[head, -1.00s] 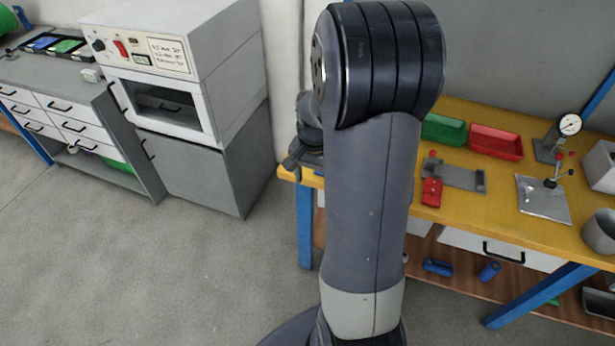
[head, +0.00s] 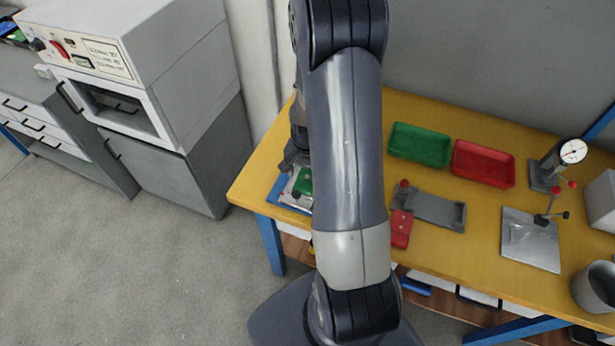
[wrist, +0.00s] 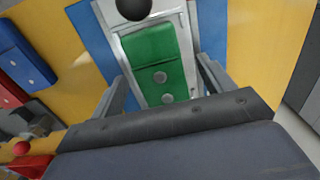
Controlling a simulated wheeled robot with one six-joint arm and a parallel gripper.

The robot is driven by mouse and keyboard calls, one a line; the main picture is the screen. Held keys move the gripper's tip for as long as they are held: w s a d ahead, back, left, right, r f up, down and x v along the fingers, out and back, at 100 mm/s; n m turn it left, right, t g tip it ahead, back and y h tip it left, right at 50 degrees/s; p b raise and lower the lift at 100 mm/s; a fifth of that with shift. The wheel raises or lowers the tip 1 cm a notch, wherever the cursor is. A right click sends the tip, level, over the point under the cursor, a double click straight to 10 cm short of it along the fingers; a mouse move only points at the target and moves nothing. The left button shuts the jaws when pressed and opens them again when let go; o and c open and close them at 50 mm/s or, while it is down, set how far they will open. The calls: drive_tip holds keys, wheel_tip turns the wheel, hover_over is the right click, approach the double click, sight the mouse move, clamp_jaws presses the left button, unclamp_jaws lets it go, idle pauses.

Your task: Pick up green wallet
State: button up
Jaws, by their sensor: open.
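The green wallet (wrist: 163,58) lies on a grey-white metal plate (wrist: 197,20) in the wrist view, with two round studs on its near part. In the head view a bit of its green (head: 304,182) shows at the table's left end, beside my arm. My gripper (wrist: 162,72) is open, one finger on each side of the wallet, with nothing held. I cannot tell how far above the wallet the fingertips are. In the head view my arm hides much of the gripper (head: 291,162).
A blue mat (wrist: 88,25) lies under the plate, and a dark round knob (wrist: 134,8) rises by the wallet's far end. A blue studded piece (wrist: 20,52) lies to the left. The yellow table (head: 262,170) also holds green (head: 420,145) and red (head: 484,163) trays and a red-grey fixture (head: 436,208).

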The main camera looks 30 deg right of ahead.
drive_tip(key=shift+c, duration=0.5)
drive_tip(key=c, duration=1.1)
